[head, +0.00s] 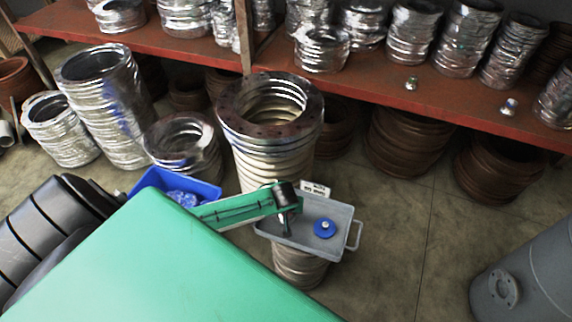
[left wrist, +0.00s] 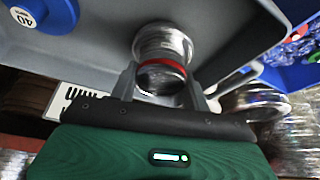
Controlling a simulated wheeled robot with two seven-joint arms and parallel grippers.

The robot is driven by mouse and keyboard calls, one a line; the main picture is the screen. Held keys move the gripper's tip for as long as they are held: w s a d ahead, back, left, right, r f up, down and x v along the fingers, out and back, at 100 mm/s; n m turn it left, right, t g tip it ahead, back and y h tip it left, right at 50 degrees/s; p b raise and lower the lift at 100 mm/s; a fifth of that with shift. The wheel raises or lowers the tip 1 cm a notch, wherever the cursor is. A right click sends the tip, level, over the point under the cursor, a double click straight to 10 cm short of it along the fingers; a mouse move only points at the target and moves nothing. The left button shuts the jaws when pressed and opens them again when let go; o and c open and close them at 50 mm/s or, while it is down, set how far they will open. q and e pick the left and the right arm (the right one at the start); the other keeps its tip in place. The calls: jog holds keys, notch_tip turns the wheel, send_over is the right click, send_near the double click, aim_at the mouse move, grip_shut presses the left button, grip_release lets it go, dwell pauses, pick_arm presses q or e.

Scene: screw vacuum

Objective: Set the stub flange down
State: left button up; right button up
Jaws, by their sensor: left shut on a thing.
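The stub flange (left wrist: 162,42) is a shiny metal cylinder with a red band, seen in the left wrist view between my fingers. My left gripper (left wrist: 161,82) is shut on it. In the head view my left gripper (head: 287,226) is over the left part of the grey tray (head: 340,240); the flange is too small or hidden to make out there. I cannot tell whether the flange touches the tray floor. A blue round cap (head: 325,228) lies in the tray, right of the gripper; in the left wrist view this cap (left wrist: 45,12) shows the number 40. My right gripper is not in view.
A blue bin (head: 205,188) with blue things in it stands left of the tray. A white label (head: 315,188) is at the tray's back edge. A tall flanged bellows stack (head: 270,135) rises behind. Open floor (head: 400,260) lies to the right.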

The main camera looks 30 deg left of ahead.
pick_arm(q)
jog(key=shift+f, duration=0.25)
jog(key=o, duration=1.1)
jog(key=shift+f, duration=0.15)
jog(key=shift+o, duration=0.2)
